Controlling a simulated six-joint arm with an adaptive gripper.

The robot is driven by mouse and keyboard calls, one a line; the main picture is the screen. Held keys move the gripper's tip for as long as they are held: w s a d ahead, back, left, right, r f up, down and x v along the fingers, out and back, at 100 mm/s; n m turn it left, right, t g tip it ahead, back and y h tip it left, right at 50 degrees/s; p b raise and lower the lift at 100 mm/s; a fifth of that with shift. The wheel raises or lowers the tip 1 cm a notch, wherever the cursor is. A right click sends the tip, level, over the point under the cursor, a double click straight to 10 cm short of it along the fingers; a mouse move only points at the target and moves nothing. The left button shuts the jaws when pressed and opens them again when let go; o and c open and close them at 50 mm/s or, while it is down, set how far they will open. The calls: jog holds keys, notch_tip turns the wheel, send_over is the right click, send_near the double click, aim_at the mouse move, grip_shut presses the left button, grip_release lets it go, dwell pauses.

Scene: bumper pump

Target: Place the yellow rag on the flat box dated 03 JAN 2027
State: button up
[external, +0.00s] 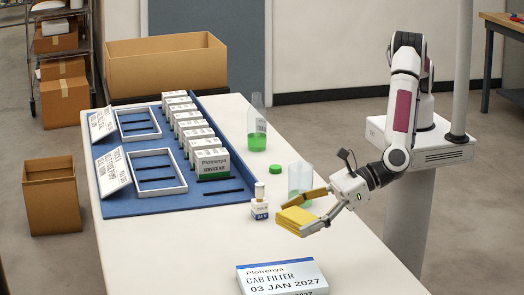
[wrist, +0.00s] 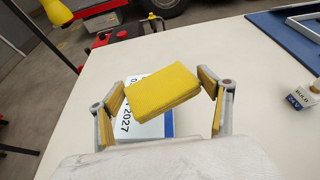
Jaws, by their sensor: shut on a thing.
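The folded yellow rag (external: 293,220) is held between the fingers of my gripper (external: 311,212), above the white table. In the wrist view the rag (wrist: 165,88) sits tilted between the two yellow-padded fingers of my gripper (wrist: 163,97). The flat white and blue box (external: 282,278), labelled CAB FILTER 03 JAN 2027, lies near the front of the table, below and left of my gripper in the external view. In the wrist view the box (wrist: 128,128) lies partly hidden behind the rag, with 2027 readable.
A small bulb box (external: 259,211) stands left of my gripper. A blue board (external: 190,199) holds several service kit boxes. Table around the flat box is clear.

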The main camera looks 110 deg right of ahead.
jog(key=shift+f, duration=2.55)
jog(key=shift+f, duration=1.9)
jog(key=shift+f, duration=0.1)
jog(key=o, duration=1)
jog(key=v, duration=1.2)
jog(key=shift+r, duration=0.2)
